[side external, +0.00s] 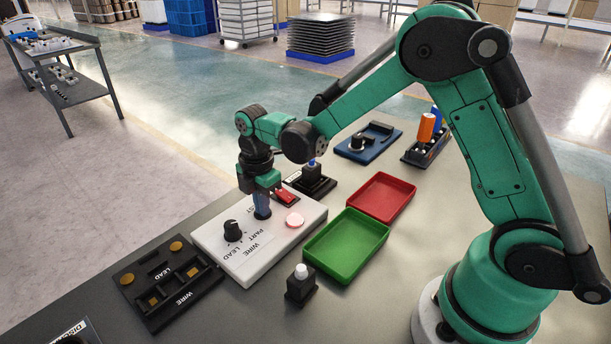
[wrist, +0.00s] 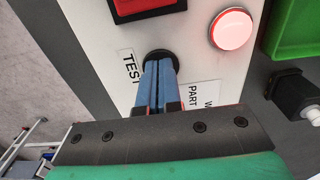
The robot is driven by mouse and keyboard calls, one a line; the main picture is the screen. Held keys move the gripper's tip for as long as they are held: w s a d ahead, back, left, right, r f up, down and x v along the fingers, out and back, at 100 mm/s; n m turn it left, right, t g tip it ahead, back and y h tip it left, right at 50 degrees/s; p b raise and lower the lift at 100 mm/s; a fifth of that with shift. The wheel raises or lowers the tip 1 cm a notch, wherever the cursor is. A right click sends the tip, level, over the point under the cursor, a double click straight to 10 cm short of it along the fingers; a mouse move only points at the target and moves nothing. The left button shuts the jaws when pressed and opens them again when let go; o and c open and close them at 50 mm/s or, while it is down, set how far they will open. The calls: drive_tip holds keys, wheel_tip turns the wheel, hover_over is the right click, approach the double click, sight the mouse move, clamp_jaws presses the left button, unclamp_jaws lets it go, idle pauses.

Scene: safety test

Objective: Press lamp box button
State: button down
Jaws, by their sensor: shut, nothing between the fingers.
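The white lamp box (side external: 310,208) lies flat on the grey table, with a black knob (side external: 232,231), a red rocker-like part (side external: 286,197) and a round lamp (side external: 295,220) on top. The lamp glows pinkish white with a red rim in the wrist view (wrist: 231,28). My gripper (side external: 262,210) points down, its blue fingers shut together and empty. The fingertips meet the round black button (wrist: 161,53) beside the TEST label (wrist: 131,72). They look in contact and cover part of the button; how far it is pressed I cannot tell.
A green tray (side external: 348,276) and a red tray (side external: 410,188) stand right of the box. A small black block with a white knob (side external: 300,284) stands in front. A black LEAD/WIRE holder (side external: 190,309) lies left. Black and blue fixtures (side external: 370,152) stand behind.

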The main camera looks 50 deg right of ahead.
wheel_tip(320, 180, up, 14)
idle(0.4)
drive_tip(key=shift+s, duration=0.1)
idle(0.5)
drive_tip(key=s+d+f+m+t, duration=0.2)
drive_tip(key=s+m+t, duration=0.5)
drive_tip(key=m, duration=1.1)
drive_tip(key=shift+s+f, duration=0.25)
drive_tip(key=shift+s, duration=1.85)
